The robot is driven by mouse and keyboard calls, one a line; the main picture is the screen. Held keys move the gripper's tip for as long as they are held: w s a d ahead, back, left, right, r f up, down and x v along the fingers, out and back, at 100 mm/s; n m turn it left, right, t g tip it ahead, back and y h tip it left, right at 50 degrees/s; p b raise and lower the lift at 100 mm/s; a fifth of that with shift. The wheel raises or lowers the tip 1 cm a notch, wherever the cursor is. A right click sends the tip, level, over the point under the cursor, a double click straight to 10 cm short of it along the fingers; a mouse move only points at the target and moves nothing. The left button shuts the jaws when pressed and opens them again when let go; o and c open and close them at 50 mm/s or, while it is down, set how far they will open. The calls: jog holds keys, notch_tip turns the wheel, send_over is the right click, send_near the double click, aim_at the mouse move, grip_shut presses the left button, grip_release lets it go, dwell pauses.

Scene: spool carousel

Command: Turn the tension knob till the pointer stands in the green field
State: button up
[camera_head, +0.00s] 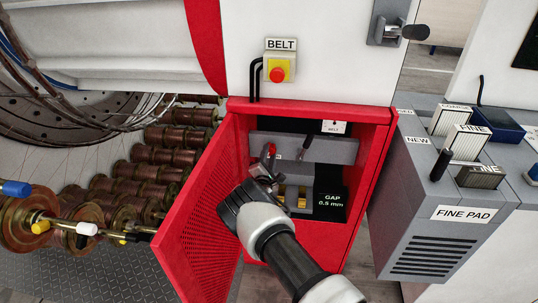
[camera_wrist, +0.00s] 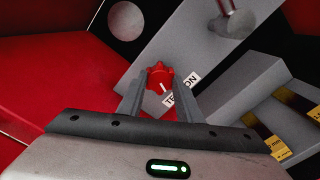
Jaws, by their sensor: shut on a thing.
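The red, lobed tension knob (camera_wrist: 159,73) sits between the two fingers of my gripper (camera_wrist: 160,80) in the wrist view, and the fingers are shut on it. A white label (camera_wrist: 182,88) beside the knob is partly hidden by the right finger; "TE" and "ON" can be read. A small pale mark shows at the knob's lower edge, but I cannot tell whether it is the pointer. No green field is visible. In the head view my gripper (camera_head: 266,172) reaches into the open red cabinet (camera_head: 310,108), where a small red part of the knob (camera_head: 271,149) shows.
The perforated red door (camera_head: 205,215) stands open on the left. A lever (camera_head: 305,147) and a black "GAP 0.5 mm" sign (camera_head: 331,200) are inside, right of my gripper. Copper spools (camera_head: 160,165) stand left; a grey pad holder (camera_head: 430,200) stands right.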

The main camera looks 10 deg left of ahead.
jog(key=shift+m, duration=0.7)
jog(key=o, duration=1)
jog(key=shift+o, duration=0.2)
jog(key=shift+s, duration=0.1)
jog(key=s+p, duration=0.3)
jog(key=s, duration=1.4)
jog(key=shift+a, duration=0.3)
jog(key=shift+s, duration=0.1)
